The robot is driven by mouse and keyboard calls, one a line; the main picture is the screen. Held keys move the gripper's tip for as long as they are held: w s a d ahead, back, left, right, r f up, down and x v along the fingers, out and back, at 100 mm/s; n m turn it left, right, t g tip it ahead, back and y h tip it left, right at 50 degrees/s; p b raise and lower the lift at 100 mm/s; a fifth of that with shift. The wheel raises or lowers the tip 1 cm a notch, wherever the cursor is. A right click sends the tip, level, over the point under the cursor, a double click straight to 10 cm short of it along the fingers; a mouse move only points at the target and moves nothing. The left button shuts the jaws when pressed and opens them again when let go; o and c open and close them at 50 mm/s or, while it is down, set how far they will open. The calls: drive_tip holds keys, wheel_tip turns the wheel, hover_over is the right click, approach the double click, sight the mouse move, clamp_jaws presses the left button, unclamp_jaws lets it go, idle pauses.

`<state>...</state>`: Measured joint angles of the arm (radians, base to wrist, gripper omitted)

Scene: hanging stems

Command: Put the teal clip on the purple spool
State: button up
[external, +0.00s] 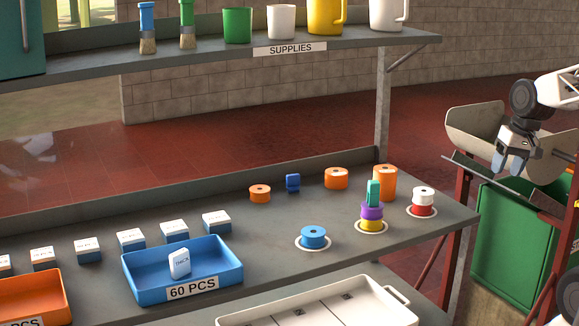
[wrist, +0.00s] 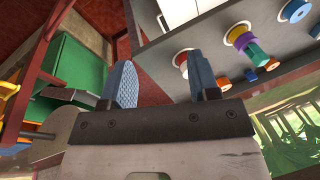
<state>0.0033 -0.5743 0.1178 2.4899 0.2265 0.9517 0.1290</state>
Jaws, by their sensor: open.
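The teal clip (external: 373,192) stands upright on top of the purple spool (external: 372,210), and they appear to touch. The purple spool sits on a yellow spool (external: 370,225) within a white ring on the table. The wrist view also shows the teal clip (wrist: 260,58), purple spool (wrist: 248,47) and yellow spool (wrist: 240,38) at upper right. My gripper (external: 511,163) is open and empty, apart from the stack, beyond the table's right end. In the wrist view its fingers (wrist: 160,66) are spread with nothing between them.
A white-and-red spool stack (external: 422,202), a blue spool (external: 313,237), several orange spools (external: 336,178) and a blue clip (external: 293,183) stand around the stack. A blue tray (external: 130,268) and white tray (external: 405,292) lie nearer. A shelf (external: 350,41) is above. A green bin (external: 510,238) is right.

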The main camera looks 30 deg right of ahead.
drive_tip(key=s+d+n, duration=0.1)
drive_tip(key=d+r+h, duration=0.1)
drive_tip(key=s+d+n+h, duration=0.1)
drive_tip(key=shift+s+d+r+n+t, duration=0.15)
drive_tip(key=shift+s+d+n+t, duration=0.15)
drive_tip(key=shift+t, duration=0.1)
idle(1.1)
